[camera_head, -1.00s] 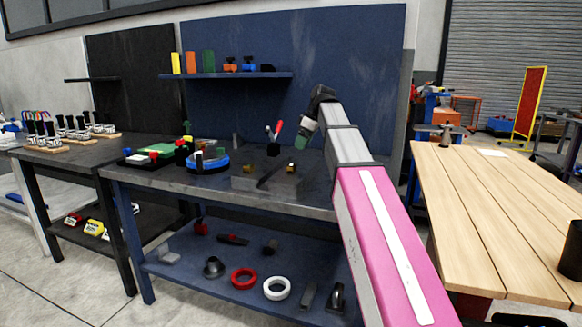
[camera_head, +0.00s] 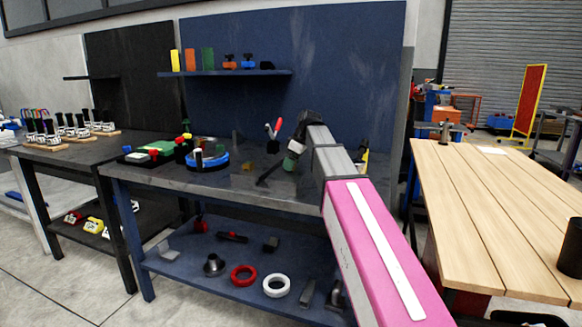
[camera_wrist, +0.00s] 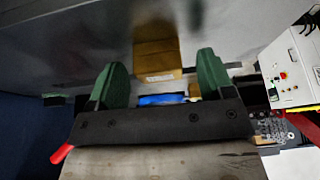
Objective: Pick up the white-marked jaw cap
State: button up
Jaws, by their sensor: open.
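My gripper (camera_wrist: 161,72) is open in the wrist view, its two green fingers set wide apart. A brown, brass-coloured block (camera_wrist: 157,48) with a pale mark along its near edge lies beyond and between the fingertips, with gaps at both sides. I cannot tell whether this is the white-marked jaw cap. In the head view my gripper (camera_head: 290,162) is low over the right part of the blue workbench (camera_head: 225,195). A small brass-coloured piece (camera_head: 248,167) shows to its left. The arm hides what lies under and behind the gripper.
A red-handled tool (camera_head: 273,131) stands close behind the gripper. A blue round holder (camera_head: 208,162) with upright pegs is to the left, beside a green-topped tray (camera_head: 150,153). A shelf (camera_head: 228,73) with coloured blocks is above. The wooden table (camera_head: 480,200) is largely clear.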

jog(key=c, duration=1.1)
jog(key=shift+o, duration=0.2)
jog(key=shift+r, duration=0.1)
